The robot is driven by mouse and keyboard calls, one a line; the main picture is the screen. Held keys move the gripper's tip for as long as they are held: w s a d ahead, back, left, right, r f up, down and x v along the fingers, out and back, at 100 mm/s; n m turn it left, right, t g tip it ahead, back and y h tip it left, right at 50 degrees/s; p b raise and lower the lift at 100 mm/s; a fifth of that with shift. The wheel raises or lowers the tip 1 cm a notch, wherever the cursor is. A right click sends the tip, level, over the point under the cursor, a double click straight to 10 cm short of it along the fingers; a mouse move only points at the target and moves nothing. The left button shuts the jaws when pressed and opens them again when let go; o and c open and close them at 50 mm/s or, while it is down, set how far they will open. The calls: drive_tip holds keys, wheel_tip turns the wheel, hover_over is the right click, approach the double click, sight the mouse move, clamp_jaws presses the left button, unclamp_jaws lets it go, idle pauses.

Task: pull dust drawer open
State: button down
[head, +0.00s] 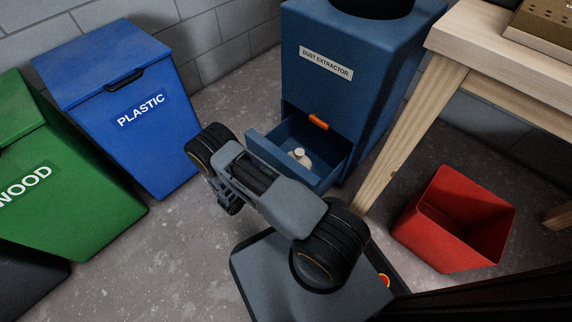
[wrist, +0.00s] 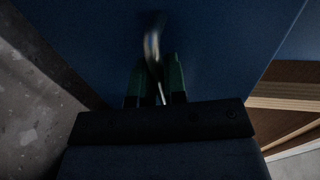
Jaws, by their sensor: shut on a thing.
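The blue dust drawer (head: 257,142) stands pulled out from the dust extractor (head: 312,85) in the head view. A pale bottle-like thing (head: 300,157) lies inside it. In the wrist view, my gripper (wrist: 158,82) has its two green fingers shut on a thin, shiny drawer handle (wrist: 153,48) in front of a dark blue face. The handle is blurred and partly hidden between the fingers. In the head view my arm covers the drawer's front, and my fingertips cannot be made out.
A red bin (head: 455,220) stands at right below a wooden workbench (head: 490,50). A blue plastic bin (head: 125,140) and a green wood bin (head: 60,190) stand at left. Some floor (head: 215,110) between is bare.

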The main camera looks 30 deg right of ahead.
drive_tip(key=shift+f+v, duration=0.2)
drive_tip(key=shift+v, duration=0.75)
drive_tip(key=shift+f+v, duration=0.2)
drive_tip(key=shift+v, duration=0.7)
drive_tip(key=c, duration=1.2)
unclamp_jaws()
drive_tip(key=p+v, duration=0.3)
drive_tip(key=v, duration=1)
drive_tip(key=shift+s+a, duration=0.2)
drive_tip(key=shift+a, duration=0.2)
drive_tip(key=shift+d, duration=0.1)
